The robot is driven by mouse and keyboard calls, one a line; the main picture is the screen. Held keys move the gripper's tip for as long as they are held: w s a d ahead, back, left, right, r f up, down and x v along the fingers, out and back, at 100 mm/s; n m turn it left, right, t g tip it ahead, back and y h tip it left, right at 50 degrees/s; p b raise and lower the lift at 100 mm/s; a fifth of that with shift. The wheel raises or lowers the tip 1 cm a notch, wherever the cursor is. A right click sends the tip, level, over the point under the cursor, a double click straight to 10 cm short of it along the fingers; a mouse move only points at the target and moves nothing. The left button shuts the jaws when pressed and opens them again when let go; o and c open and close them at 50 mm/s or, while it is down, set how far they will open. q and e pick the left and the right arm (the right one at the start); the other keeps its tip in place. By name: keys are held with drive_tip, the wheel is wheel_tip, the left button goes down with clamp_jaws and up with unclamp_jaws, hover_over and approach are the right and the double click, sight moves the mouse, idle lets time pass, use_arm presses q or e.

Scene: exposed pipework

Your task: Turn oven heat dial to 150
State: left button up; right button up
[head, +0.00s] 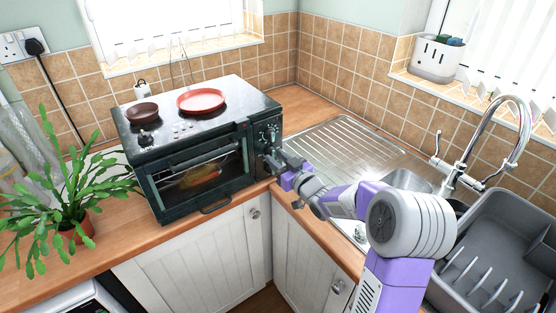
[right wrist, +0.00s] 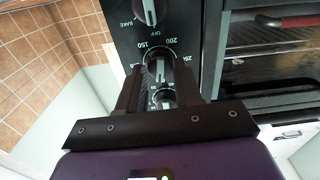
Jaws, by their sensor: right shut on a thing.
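The black oven (head: 138,150) stands on the worktop, with a column of dials on its right front panel. In the right wrist view the heat dial (right wrist: 160,67) is a knob with a pale pointer line, ringed by numbers including 150, 200 and 250. The line points up towards the 150 and 200 labels; the exact setting is unclear. My right gripper (head: 277,163) is at the panel, and its fingers (right wrist: 158,78) are shut on the heat dial's sides. In the head view the gripper hides this dial. My left gripper is not in view.
A dial marked OFF and BAKE (right wrist: 150,12) and a lower dial (right wrist: 163,98) are close to the fingers. A red plate (head: 201,101) and a brown bowl (head: 142,113) are on the oven. A plant (head: 65,190) is left; the sink and a grey rack (head: 500,240) are right.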

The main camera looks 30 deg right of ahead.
drive_tip(key=m, duration=0.3)
drive_tip(key=m+p, duration=0.1)
drive_tip(key=m, duration=0.2)
drive_tip(key=shift+m, duration=0.3)
drive_tip(key=m+p, duration=0.1)
drive_tip(key=m, duration=0.2)
drive_tip(key=m+p, duration=0.2)
drive_tip(key=m, duration=0.2)
drive_tip(key=shift+r, duration=0.1)
drive_tip(key=m+p, duration=0.2)
drive_tip(key=m, duration=0.1)
drive_tip(key=shift+m, duration=0.4)
drive_tip(key=m+p, duration=0.2)
drive_tip(key=m, duration=0.1)
drive_tip(key=shift+m, duration=0.3)
drive_tip(key=m+p, duration=0.3)
drive_tip(key=m, duration=0.1)
drive_tip(key=shift+m+p, duration=0.8)
drive_tip(key=shift+m, duration=0.5)
